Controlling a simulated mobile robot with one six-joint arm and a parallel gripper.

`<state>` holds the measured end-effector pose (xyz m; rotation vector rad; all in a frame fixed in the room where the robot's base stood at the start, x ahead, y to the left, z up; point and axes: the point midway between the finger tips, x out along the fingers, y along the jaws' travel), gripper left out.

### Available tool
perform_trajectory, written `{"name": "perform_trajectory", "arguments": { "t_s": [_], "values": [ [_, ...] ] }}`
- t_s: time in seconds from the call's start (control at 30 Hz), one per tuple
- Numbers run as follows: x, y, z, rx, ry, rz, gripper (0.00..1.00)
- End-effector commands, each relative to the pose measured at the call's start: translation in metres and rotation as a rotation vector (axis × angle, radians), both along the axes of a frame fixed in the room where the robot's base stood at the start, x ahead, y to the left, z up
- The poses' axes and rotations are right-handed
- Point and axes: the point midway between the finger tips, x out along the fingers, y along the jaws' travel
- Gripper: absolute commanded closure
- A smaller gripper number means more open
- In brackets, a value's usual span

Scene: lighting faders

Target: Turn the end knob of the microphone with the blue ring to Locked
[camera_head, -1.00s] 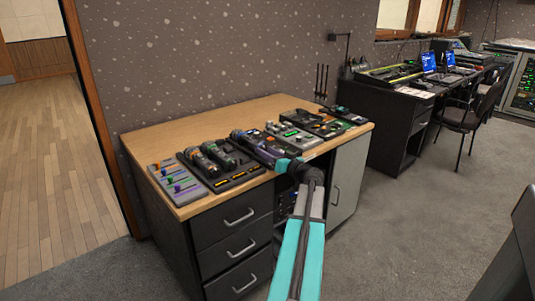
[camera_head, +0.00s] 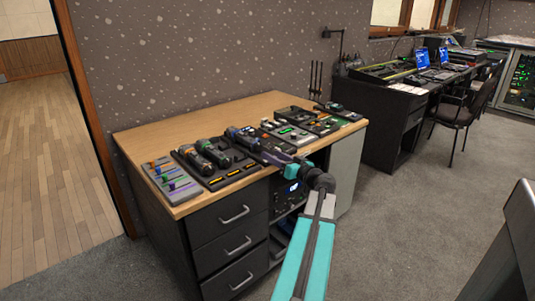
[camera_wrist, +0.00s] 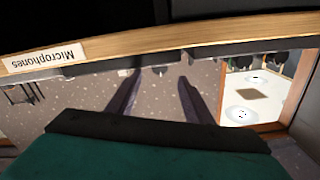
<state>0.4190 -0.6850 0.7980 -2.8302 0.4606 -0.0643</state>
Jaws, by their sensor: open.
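Several dark microphones lie in a black tray (camera_head: 226,181) on the wooden desk (camera_head: 150,132). The microphone with the blue ring (camera_head: 240,137) appears to be the rightmost, its bluish part small in the head view. Its end knob and setting are too small to read. My gripper (camera_head: 264,154) is open and empty at the desk's front edge, to the right of and in front of that microphone. In the wrist view my gripper's two dark fingers (camera_wrist: 159,80) are spread apart with nothing between them. No microphone shows there.
A grey fader panel (camera_head: 172,183) lies at the desk's left end. More control panels (camera_head: 288,134) stand right of the microphones. An upside-down "Microphones" label (camera_wrist: 47,57) is on the desk edge. Drawers (camera_head: 236,214) are below; the desk's back left is bare.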

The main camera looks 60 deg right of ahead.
Motion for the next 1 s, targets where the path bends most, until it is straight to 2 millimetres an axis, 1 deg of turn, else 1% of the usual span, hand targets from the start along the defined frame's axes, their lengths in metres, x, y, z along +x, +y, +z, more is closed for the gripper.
{"name": "perform_trajectory", "arguments": {
  "t_s": [0.03, 0.2, 0.3, 0.4, 0.6, 1.0],
  "values": [
    [-0.010, 0.004, 0.000, 0.000, 0.001, -0.002, 0.53],
    [-0.035, 0.013, 0.000, 0.000, 0.000, -0.001, 0.53],
    [-0.047, 0.016, 0.000, 0.000, 0.001, -0.002, 0.53],
    [-0.055, 0.019, 0.000, 0.000, 0.000, 0.000, 0.53],
    [-0.062, 0.021, 0.000, 0.000, 0.000, 0.000, 0.53],
    [-0.061, 0.021, 0.000, 0.000, 0.000, 0.000, 0.53]
  ]
}}
